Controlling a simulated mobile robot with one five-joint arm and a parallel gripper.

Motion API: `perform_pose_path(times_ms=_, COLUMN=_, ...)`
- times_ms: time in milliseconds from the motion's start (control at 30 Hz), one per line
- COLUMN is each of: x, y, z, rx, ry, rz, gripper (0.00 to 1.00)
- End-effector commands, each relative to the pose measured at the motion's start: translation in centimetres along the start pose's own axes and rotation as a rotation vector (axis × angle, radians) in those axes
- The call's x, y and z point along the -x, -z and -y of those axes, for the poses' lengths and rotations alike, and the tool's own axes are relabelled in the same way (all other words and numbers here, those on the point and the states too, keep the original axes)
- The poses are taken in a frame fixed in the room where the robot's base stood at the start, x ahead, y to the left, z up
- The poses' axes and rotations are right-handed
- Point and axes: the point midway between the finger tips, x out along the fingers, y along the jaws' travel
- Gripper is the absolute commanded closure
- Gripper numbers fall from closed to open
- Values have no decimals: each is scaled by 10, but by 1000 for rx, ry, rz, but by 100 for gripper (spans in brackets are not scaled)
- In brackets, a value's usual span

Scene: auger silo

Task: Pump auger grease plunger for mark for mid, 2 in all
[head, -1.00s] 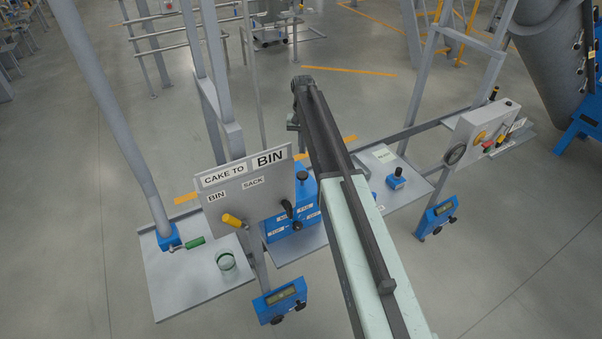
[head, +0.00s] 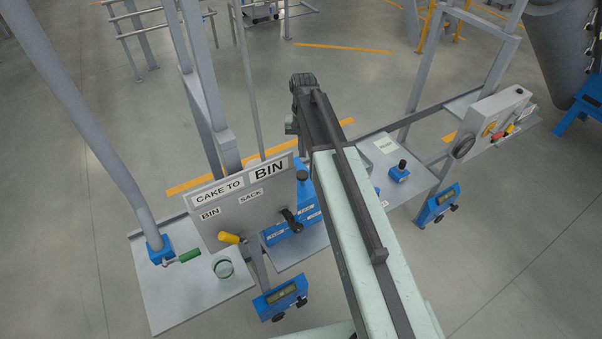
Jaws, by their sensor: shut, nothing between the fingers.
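A blue box with a small black knob (head: 400,172) stands on the right-hand grey plate; it may be the grease plunger, but its label is too small to read. A blue unit with a black lever and several white labels (head: 292,226) stands left of my arm. A blue upright part with a dark cap (head: 303,178) stands at its back, partly behind my arm. My arm reaches up through the middle of the view and covers part of the plates. My gripper's fingers are hidden behind the arm, and I see no contact with anything.
A grey panel marked CAKE TO BIN (head: 243,200) has a yellow-handled lever (head: 231,238). A green-handled valve (head: 182,257) and a cup (head: 223,268) are at left. Blue display boxes (head: 281,298) and a grey control box (head: 492,122) stand around. Open floor lies at lower right.

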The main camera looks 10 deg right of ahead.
Motion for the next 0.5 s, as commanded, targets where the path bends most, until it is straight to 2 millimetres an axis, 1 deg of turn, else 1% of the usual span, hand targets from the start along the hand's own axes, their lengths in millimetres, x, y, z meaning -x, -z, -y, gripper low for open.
perform_pose_path(times_ms=167, x=-16, y=0, z=1, rx=2, ry=0, rz=0, gripper=100)
perform_pose_path(times_ms=500, x=-63, y=0, z=2, rx=4, ry=0, rz=0, gripper=100)
